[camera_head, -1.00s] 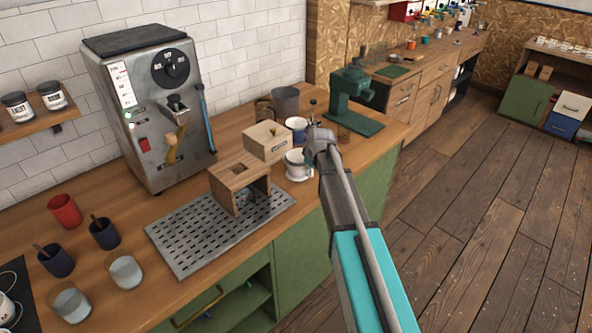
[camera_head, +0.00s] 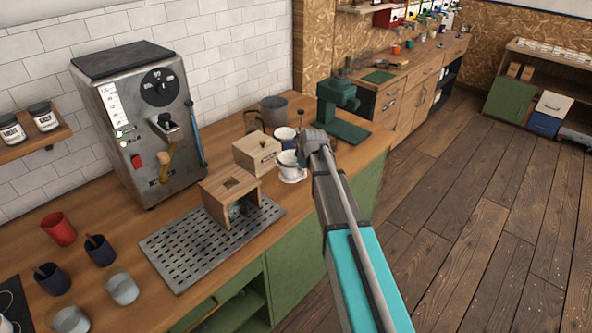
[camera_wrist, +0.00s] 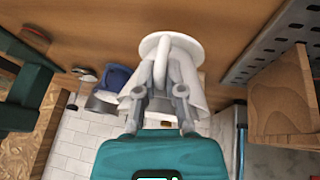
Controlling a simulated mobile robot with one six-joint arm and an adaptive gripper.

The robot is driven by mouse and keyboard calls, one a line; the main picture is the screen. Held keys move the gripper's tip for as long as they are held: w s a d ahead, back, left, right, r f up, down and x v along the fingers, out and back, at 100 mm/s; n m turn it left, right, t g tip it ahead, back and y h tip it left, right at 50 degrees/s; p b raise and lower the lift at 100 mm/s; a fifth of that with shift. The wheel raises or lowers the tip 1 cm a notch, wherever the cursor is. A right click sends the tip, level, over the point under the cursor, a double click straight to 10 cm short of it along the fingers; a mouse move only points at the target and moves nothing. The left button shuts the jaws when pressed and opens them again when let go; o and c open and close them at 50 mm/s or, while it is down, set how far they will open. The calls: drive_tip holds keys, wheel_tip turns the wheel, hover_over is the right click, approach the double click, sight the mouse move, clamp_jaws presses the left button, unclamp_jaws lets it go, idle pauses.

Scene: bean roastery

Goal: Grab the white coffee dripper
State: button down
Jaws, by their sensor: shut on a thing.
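The white coffee dripper (camera_head: 289,172) is on the wooden counter near its front edge, to the right of the perforated metal tray. In the wrist view the dripper (camera_wrist: 186,72) has a round flange and a loop handle facing my gripper. My gripper (camera_wrist: 161,92) is shut on the dripper, with its fingers on either side of the handle. In the head view my gripper (camera_head: 303,160) reaches it from the right, and my wrist partly hides the contact. I cannot tell if the dripper touches the counter.
A wooden stand (camera_head: 216,202) sits on the metal tray (camera_head: 190,248), left of the dripper. A green press (camera_head: 338,108) stands at the back right. The floor to the right is open.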

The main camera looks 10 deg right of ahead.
drive_tip(key=s+d+r+p, duration=0.3)
drive_tip(key=d+r+p, duration=0.4)
drive_tip(key=d, duration=0.5)
drive_tip(key=shift+v, duration=0.75)
